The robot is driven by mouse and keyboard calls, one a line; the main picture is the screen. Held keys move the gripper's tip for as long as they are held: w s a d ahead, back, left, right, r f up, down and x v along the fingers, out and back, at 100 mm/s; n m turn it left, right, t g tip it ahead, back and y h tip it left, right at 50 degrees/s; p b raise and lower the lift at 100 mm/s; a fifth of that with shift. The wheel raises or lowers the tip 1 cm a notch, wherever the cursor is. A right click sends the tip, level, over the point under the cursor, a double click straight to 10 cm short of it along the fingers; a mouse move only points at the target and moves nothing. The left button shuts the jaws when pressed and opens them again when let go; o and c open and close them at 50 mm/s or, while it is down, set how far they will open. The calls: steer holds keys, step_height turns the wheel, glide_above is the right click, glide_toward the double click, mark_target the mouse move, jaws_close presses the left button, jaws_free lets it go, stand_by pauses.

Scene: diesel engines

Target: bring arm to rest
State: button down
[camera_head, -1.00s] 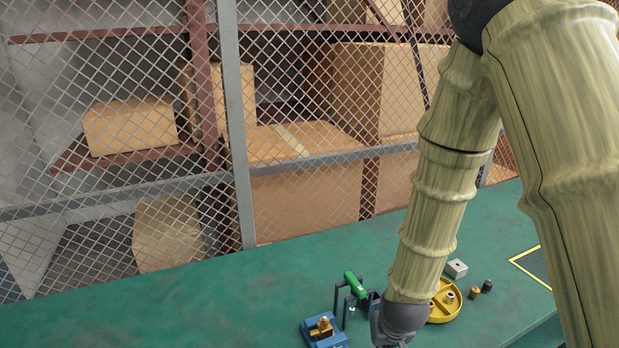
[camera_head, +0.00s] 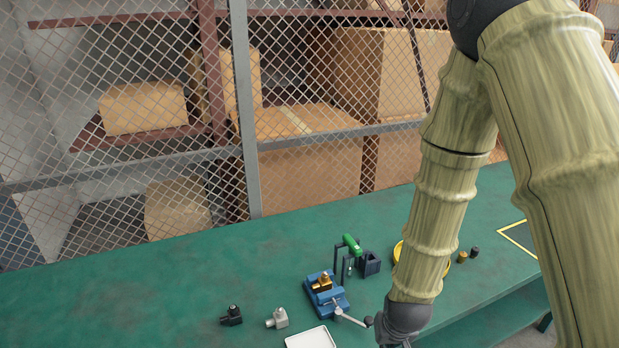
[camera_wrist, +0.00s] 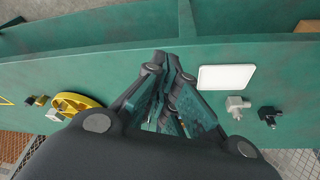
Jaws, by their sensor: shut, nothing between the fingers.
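My arm reaches down along the right side of the head view, its wrist end low in the picture over the front part of the green bench (camera_head: 160,275). In the wrist view my gripper (camera_wrist: 168,62) is shut, its fingertips close together with nothing between them. It points at the green bench top near the front edge and is apart from the objects. In the head view the fingers fall below the picture's edge.
A blue vise (camera_head: 325,295) and a green-handled stand (camera_head: 351,245) are left of my wrist. A yellow wheel (camera_head: 398,252) is partly behind my arm. A white tray (camera_head: 311,338), a grey fitting (camera_head: 278,319) and a black fitting (camera_head: 232,316) lie further left. A mesh fence (camera_head: 150,120) stands behind.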

steer(key=s+d+f+g, duration=0.1)
steer(key=s+d+f, duration=0.1)
steer(key=s+f, duration=0.8)
steer(key=s+d+f+g, duration=0.2)
steer(key=s+f, duration=0.9)
steer(key=s, duration=0.6)
steer(key=shift+d+g, duration=0.2)
steer(key=shift+g, duration=0.1)
